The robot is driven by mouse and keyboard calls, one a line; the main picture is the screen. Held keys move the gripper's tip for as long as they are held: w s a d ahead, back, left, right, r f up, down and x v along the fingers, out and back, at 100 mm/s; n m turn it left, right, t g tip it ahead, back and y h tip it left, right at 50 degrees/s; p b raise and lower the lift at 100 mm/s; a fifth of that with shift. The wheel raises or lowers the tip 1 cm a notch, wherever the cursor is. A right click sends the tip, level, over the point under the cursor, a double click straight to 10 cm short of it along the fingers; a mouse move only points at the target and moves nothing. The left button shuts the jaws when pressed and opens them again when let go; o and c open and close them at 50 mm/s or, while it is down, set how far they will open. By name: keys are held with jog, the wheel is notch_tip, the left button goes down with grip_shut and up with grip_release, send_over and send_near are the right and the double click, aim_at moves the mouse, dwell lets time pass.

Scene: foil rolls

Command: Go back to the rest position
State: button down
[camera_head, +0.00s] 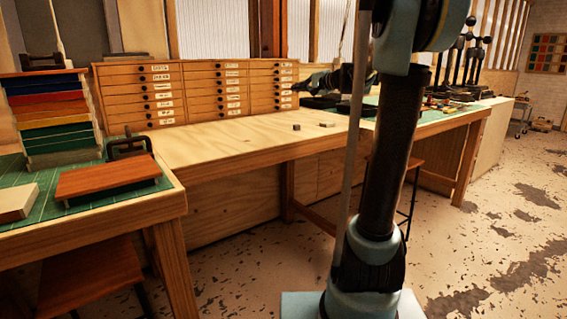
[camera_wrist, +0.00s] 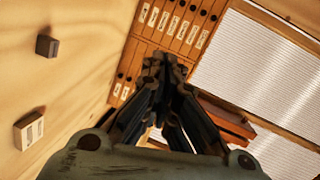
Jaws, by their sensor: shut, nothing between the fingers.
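My gripper (camera_wrist: 165,65) is shut and empty in the wrist view, its fingertips together in front of the drawer cabinet. In the head view my gripper (camera_head: 300,86) shows dark and small at the right end of the cabinet, above the wooden bench, partly merged with dark things behind it. My arm rises through the right half of the head view and hides part of the bench behind it. The wrist view is tilted, with the bench top on its left.
The drawer cabinet (camera_head: 200,93) stands along the bench back. Two small blocks, one dark (camera_head: 296,127) and one pale (camera_head: 326,124), lie on the wooden bench top (camera_head: 230,142). Colored stacked sheets (camera_head: 50,110) and a red-brown board (camera_head: 108,178) are at left. Floor at right is open.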

jog(key=s+a+f+n+g+h, duration=0.1)
jog(key=s+f+n+g+h, duration=0.15)
jog(key=s+f, duration=0.8)
jog(key=s+d+f+n+g+h, duration=0.1)
jog(key=s+d+f, duration=0.3)
jog(key=s+f, duration=0.5)
jog(key=s+d+f+n+g+h, duration=0.2)
jog(key=s+f, duration=0.7)
jog(key=s, duration=0.5)
jog(key=s+d+f+n+g+h, duration=0.2)
jog(key=s+d+f+g+h, duration=0.1)
jog(key=s+d+f+h, duration=0.2)
jog(key=s+d+f, duration=0.2)
jog(key=s+f, duration=0.2)
jog(key=s, duration=0.2)
jog(key=shift+s+d, duration=0.3)
jog(key=shift+s, duration=0.05)
jog(key=shift+h, duration=0.25)
jog(key=shift+w+f, duration=0.2)
jog(key=shift+w, duration=0.25)
